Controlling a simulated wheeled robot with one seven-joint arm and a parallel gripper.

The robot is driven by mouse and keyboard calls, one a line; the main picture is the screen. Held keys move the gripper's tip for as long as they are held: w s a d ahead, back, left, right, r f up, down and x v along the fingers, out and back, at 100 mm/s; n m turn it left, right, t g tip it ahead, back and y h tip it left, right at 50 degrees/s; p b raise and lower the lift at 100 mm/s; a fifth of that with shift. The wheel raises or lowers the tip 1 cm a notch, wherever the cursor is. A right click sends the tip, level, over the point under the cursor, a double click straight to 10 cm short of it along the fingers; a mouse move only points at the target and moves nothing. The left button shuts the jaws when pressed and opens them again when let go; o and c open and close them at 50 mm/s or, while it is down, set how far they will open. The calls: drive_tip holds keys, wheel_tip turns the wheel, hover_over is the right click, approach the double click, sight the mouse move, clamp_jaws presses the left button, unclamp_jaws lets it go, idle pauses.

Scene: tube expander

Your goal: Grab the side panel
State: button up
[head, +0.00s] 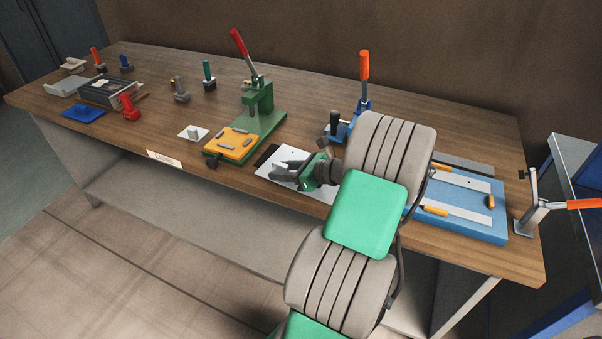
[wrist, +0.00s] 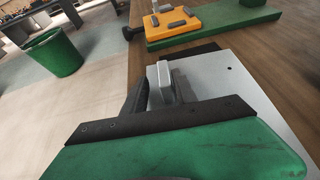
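The side panel is a flat light-grey metal plate with small holes (head: 318,190), lying at the front edge of the bench. It fills the middle and right of the wrist view (wrist: 225,75). My gripper (head: 283,172) is at the panel's front edge. Contact with the panel is not clear. My green gripper body hides the panel's near part.
A green press with an orange block (head: 232,145) stands left of the panel. A blue lever tool (head: 350,118) is behind my arm. A blue fixture (head: 465,210) lies to the right. A green bin (wrist: 55,52) stands on the floor.

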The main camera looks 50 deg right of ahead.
clamp_jaws()
idle(1.1)
